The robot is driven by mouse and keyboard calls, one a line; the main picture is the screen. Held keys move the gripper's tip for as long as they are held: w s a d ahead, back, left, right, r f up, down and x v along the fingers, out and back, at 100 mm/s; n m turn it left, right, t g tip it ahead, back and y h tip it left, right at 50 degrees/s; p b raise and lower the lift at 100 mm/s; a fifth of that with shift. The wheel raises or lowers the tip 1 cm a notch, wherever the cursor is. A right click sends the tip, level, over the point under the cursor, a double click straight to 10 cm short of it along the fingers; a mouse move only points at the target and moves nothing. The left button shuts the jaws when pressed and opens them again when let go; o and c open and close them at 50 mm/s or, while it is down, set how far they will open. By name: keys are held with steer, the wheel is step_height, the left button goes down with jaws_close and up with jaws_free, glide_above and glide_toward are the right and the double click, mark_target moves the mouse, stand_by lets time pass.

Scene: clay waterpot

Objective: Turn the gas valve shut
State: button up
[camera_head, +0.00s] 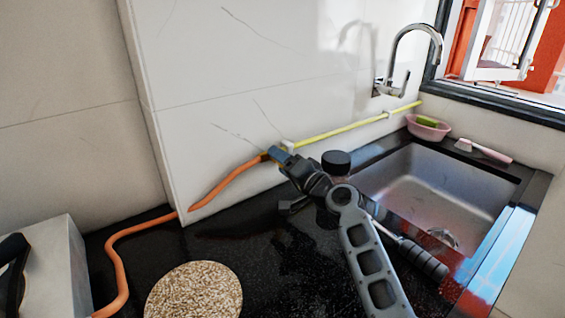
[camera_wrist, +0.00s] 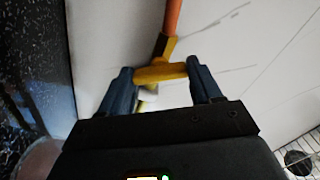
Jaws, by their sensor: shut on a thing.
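The yellow gas valve handle (camera_wrist: 158,73) lies between the two fingers of my gripper (camera_wrist: 160,76) in the wrist view, with a finger at each end. The handle lies roughly across the line of the pipe. In the head view my gripper (camera_head: 281,156) is at the wall, where the orange hose (camera_head: 232,184) meets the yellow pipe (camera_head: 347,126). There the gripper mostly hides the valve.
A sink (camera_head: 440,190) is at the right, with a curved tap (camera_head: 418,28), pink bowl (camera_head: 428,130) and brush (camera_head: 484,151) around it. A round speckled mat (camera_head: 195,292) lies on the black counter. A pale box-like thing (camera_head: 52,265) stands at the left.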

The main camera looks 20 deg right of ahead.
steer(key=m, duration=0.2)
steer(key=m+p, duration=0.1)
steer(key=m, duration=0.2)
steer(key=shift+a+m, duration=0.25)
steer(key=shift+m, duration=0.05)
stand_by(0.4)
steer(key=o, duration=1.1)
steer(key=shift+c, duration=0.2)
steer(key=shift+d, duration=0.1)
steer(key=v, duration=0.7)
steer(key=shift+s, duration=0.4)
steer(key=shift+r, duration=0.15)
